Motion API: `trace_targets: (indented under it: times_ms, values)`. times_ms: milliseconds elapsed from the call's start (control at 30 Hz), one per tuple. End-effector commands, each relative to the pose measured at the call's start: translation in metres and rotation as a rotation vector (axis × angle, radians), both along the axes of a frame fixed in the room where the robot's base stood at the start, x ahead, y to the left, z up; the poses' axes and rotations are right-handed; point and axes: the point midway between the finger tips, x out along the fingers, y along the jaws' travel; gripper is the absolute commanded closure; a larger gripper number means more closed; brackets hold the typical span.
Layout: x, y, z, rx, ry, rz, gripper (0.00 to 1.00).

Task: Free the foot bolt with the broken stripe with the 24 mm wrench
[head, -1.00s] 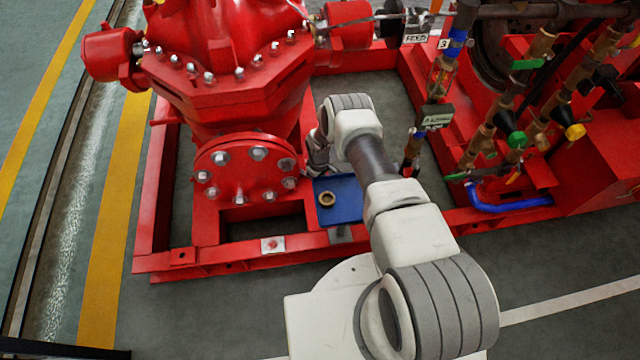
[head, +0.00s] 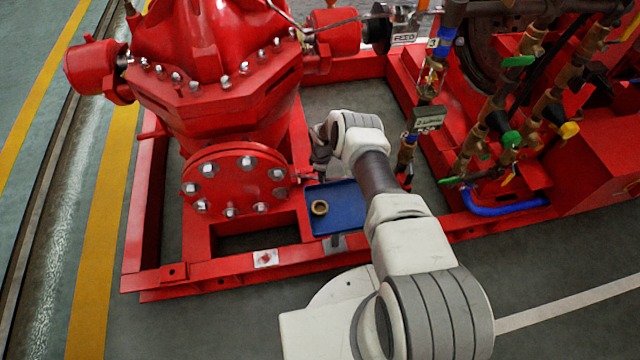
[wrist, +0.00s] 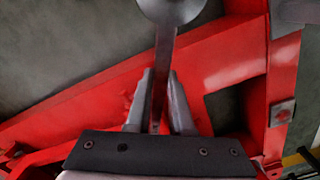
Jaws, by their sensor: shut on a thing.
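My gripper (wrist: 157,108) is shut on the grey handle of the wrench (wrist: 168,55) in the wrist view. The wrench's rounded head (wrist: 170,8) is at the top edge, partly cut off, over grey floor and red frame. A bolt on a grey square plate (wrist: 282,112) sits on the red frame to the right of my gripper, apart from the wrench. No stripe can be made out on it. In the head view my gripper (head: 322,152) is right of the pump's round flange, small and mostly hidden by my wrist.
A blue tray (head: 348,222) with a brass ring (head: 319,207) lies below my gripper. The red pump flange (head: 235,182) is left of it. Pipes and valves (head: 500,140) stand at right. A white plate with a red mark (head: 265,258) is on the red base frame.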

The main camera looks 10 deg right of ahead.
Motion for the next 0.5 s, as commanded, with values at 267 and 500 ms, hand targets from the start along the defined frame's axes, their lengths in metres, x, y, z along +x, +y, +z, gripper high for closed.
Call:
trace_targets:
  times_ms: [267, 500]
  values:
    - [0.0116, -0.0064, 0.0001, 0.0, -0.001, 0.08, 1.0]
    - [0.0116, -0.0065, 0.0003, 0.0, -0.001, 0.08, 1.0]
